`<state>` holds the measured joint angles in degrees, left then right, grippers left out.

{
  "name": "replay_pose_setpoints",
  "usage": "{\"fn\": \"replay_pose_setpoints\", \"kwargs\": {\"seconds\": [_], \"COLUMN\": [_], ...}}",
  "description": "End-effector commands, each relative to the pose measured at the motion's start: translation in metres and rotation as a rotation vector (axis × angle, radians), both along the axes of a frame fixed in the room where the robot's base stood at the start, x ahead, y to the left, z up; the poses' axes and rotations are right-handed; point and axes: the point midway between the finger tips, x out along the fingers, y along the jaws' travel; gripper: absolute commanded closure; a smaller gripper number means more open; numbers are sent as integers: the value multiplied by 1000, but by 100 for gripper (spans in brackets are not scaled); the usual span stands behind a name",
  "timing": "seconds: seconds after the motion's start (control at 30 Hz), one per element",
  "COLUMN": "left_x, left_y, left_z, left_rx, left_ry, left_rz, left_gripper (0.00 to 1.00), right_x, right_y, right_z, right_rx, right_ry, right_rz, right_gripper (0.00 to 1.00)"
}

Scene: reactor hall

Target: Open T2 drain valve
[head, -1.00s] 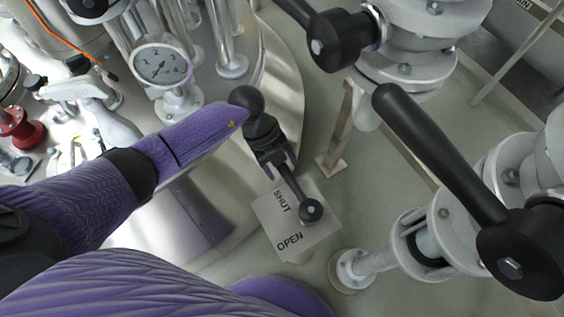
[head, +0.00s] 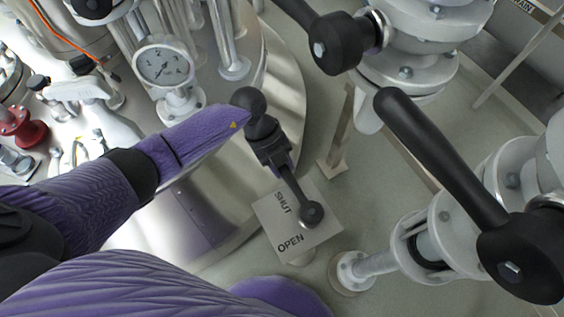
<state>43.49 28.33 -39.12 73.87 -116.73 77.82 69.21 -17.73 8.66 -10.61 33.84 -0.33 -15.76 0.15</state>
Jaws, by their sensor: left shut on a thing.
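My left gripper (head: 285,170) reaches down from the purple forearm and is shut on the small black lever (head: 299,194). The lever's round pivot end (head: 311,214) sits over a pale plate (head: 316,236) marked SHUT and OPEN. From the pivot the lever points up and left, alongside the word SHUT and away from OPEN. My gripper hides the lever's far end. No T2 marking is readable. My right gripper is not in view.
Large black valve handles stand close by at the right (head: 440,155) and at the top (head: 340,40), on pale flanged pipework. A pressure gauge (head: 163,65) and a shiny round vessel are at upper left. A partly cut-off sign (head: 522,6) ends in "AIN". Bare floor shows between.

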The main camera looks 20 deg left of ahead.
Motion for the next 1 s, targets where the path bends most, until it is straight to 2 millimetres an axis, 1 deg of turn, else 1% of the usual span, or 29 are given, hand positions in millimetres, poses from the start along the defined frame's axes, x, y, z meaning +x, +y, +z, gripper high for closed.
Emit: {"fn": "replay_pose_setpoints", "kwargs": {"seconds": [0.47, 0.87, 1.0], "left_x": [0, 0, -3], "left_y": [0, 0, 2], "left_z": [0, 0, 2], "left_rx": [0, 1, 2], "left_ry": [0, 0, 0], "left_rz": [1, 2, 23], "left_gripper": [100, 100, 100], "right_x": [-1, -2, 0], "right_y": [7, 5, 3], "right_z": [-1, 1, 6], "right_rx": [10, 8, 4], "right_ry": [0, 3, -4], "right_rz": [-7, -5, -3], "right_gripper": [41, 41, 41]}}
